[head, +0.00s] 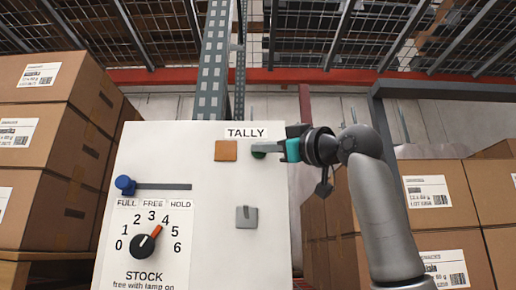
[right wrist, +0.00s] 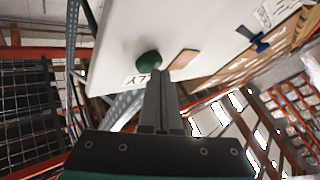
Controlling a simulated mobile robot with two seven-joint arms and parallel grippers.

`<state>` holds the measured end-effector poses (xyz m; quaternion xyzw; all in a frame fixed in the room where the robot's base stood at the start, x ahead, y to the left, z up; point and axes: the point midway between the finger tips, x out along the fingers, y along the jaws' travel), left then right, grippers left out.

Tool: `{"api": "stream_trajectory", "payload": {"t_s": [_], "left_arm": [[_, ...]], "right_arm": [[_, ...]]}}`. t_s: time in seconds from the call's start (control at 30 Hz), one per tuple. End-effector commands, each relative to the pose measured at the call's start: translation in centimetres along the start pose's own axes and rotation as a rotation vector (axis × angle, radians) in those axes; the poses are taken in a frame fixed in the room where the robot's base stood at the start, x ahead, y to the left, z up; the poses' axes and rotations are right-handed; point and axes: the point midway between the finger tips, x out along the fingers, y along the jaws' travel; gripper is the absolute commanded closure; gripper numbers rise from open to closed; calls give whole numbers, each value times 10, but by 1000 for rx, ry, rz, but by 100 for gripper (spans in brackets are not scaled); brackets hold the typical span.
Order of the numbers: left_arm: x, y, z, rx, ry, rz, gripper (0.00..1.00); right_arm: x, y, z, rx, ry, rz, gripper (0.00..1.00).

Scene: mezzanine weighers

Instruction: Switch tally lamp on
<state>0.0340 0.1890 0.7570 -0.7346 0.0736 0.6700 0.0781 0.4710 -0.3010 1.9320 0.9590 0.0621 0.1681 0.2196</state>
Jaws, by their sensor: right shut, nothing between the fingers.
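A white panel (head: 200,200) carries a TALLY label (head: 246,132). Below the label are a dull orange square (head: 226,151) and a round green button (head: 257,155). My right gripper (head: 262,148) is shut and empty, its tips over the button and hiding part of it in the head view. In the right wrist view, the closed fingertips (right wrist: 160,74) are close beside the green button (right wrist: 149,61); I cannot tell whether they touch it. The orange square (right wrist: 184,58) shows just past them. My left gripper is not in view.
Stacked cartons stand left (head: 45,150) and right (head: 450,198). Mesh racking is overhead.

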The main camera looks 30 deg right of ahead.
Motion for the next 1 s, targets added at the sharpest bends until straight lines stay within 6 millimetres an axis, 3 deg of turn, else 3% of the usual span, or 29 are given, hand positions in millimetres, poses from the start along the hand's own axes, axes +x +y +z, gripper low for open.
{"api": "stream_trajectory", "payload": {"t_s": [1.0], "left_arm": [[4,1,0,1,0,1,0]], "right_arm": [[-6,-5,-4,0,2,0,100]]}}
